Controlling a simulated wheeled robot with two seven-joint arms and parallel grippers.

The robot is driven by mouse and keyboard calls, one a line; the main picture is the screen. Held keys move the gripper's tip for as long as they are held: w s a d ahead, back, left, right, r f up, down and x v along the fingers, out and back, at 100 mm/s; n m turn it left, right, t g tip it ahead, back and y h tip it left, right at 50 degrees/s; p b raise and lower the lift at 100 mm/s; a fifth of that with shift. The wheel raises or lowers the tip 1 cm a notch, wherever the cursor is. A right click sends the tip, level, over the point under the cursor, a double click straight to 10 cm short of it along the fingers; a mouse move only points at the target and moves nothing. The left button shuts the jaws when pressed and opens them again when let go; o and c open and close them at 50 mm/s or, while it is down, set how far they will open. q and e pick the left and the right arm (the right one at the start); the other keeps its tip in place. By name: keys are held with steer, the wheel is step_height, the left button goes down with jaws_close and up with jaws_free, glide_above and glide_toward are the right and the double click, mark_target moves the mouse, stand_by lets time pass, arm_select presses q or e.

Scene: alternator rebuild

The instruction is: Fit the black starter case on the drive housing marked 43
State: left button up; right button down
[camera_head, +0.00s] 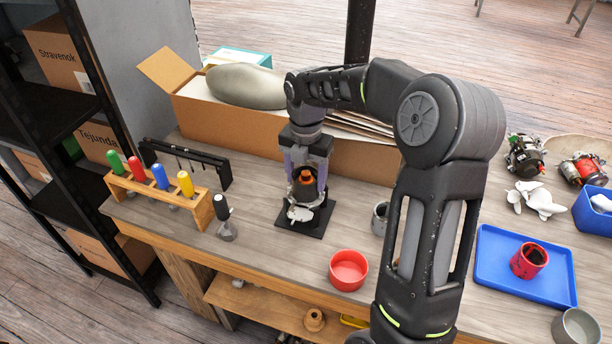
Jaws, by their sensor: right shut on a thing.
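My right gripper (307,172) points down over a black stand plate (316,222) near the middle of the bench. It is shut on a dark cylindrical piece, which looks like the black starter case (318,190); an orange-copper part (306,176) shows between the fingers. Just below is a pale metal housing (299,212) on the plate. I cannot tell whether the case touches or is seated on it, and no 43 is readable. My left gripper is not in view.
A cardboard box (225,130) stands behind the gripper. A screwdriver rack (160,195) is to the left, a red bowl (348,270) in front. A grey cup (380,218) is near my arm. A blue tray (490,275) with a red case (528,260) lies right.

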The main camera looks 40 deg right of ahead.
steer(key=shift+f, duration=0.15)
stand_by(0.4)
stand_by(0.4)
steer(key=shift+c, duration=1.5)
jaws_free()
steer(key=shift+f, duration=0.1)
steer(key=shift+r, duration=0.4)
step_height(320, 180, up, 7)
steer(key=shift+r+b, duration=0.1)
steer(key=shift+b, duration=0.2)
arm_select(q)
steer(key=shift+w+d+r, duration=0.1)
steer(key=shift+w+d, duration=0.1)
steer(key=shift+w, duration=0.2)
